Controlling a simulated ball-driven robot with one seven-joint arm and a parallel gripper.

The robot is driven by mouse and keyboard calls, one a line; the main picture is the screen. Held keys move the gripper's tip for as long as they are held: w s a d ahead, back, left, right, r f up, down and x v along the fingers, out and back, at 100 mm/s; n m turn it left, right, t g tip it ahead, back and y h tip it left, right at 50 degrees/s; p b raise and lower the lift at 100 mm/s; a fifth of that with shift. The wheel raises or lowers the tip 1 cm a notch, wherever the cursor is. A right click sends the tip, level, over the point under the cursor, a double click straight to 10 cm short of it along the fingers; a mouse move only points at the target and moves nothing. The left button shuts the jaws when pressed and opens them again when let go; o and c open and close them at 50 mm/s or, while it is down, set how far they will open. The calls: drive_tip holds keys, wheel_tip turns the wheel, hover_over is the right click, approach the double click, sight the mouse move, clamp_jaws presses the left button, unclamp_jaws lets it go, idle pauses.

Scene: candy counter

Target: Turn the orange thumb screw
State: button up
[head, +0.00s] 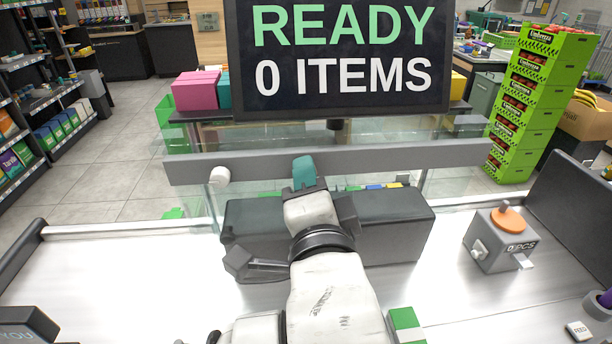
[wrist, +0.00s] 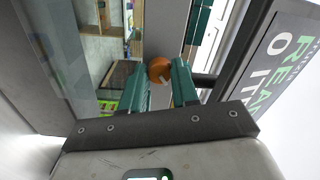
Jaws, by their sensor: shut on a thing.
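The orange thumb screw (wrist: 159,70) shows in the wrist view as a round orange head between the tips of my gripper's two teal fingers. My gripper (wrist: 160,78) is shut on it, with a finger on each side. In the head view my gripper (head: 304,172) is at the grey crossbar (head: 400,157), below the display. There the gripper and wrist hide the screw. The screw's shaft and how far it is turned cannot be made out.
The display (head: 340,60) reading "READY 0 ITEMS" stands just behind the crossbar. A white knob (head: 219,175) is on the bar's left. A grey box (head: 500,240) with an orange disc on top stands right. A dark grey block (head: 400,230) lies under my wrist.

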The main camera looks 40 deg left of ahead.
drive_tip(key=shift+f+m+b, duration=0.1)
drive_tip(key=shift+m+b, duration=0.3)
drive_tip(key=shift+m, duration=1.1)
drive_tip(key=shift+m+b, duration=0.45)
drive_tip(key=shift+m, duration=0.95)
drive_tip(key=shift+f+m, duration=0.1)
drive_tip(key=shift+m, duration=0.4)
drive_tip(key=o, duration=0.6)
drive_tip(key=shift+m, duration=0.3)
drive_tip(key=shift+r+v, duration=0.2)
drive_tip(key=shift+v, duration=2.3)
